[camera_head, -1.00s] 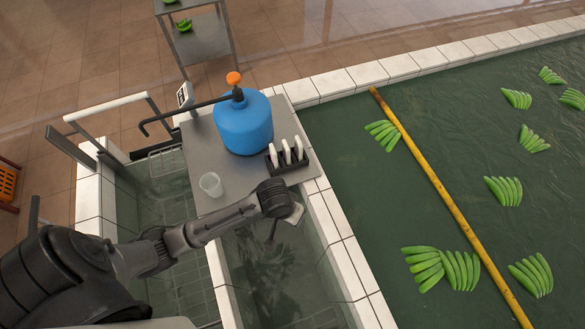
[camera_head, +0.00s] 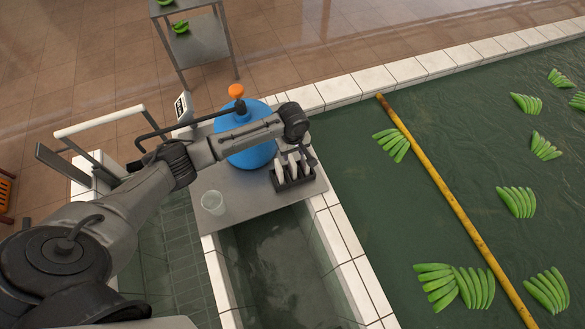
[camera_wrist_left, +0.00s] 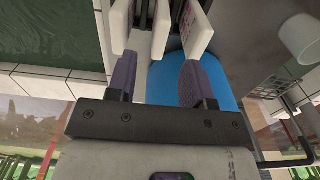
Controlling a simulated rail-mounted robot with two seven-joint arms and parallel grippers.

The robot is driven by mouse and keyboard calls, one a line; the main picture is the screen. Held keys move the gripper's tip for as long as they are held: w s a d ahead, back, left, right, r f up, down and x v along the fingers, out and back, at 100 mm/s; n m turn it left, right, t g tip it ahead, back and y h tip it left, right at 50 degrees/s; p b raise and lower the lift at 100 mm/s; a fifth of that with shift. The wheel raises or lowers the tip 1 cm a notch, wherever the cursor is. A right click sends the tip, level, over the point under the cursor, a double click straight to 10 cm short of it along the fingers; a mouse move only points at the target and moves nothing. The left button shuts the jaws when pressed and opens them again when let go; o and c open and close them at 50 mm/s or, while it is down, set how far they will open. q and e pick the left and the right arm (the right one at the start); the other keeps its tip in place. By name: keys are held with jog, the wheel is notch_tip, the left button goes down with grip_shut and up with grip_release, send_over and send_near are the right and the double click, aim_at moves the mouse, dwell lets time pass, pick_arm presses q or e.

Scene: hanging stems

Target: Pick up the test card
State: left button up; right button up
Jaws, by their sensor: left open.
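Several white upright cards, which I take for the test cards (camera_head: 292,167), stand in a small black rack (camera_head: 296,184) on the grey metal counter. My left gripper (camera_head: 309,156) reaches over from above the blue tank and is at the rack, partly hidden by its own wrist. In the left wrist view my left gripper (camera_wrist_left: 160,78) has its two dark fingers apart. White cards (camera_wrist_left: 195,28) are close at the fingertips, and a pale upright piece shows between them. I cannot tell whether the fingers touch any card. My right gripper is out of view.
A blue tank (camera_head: 250,150) with an orange cap (camera_head: 236,90) stands just behind my left forearm. A clear cup (camera_head: 213,202) is on the counter's left. A water basin (camera_head: 275,265) lies in front; the large pool at right holds green banana clusters and a yellow pole (camera_head: 450,200).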

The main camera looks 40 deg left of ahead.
aim_at(292, 160)
pick_arm(q)
jog(key=shift+f+p, duration=0.5)
jog(key=shift+f, duration=3.75)
jog(key=shift+a, duration=0.1)
grip_shut()
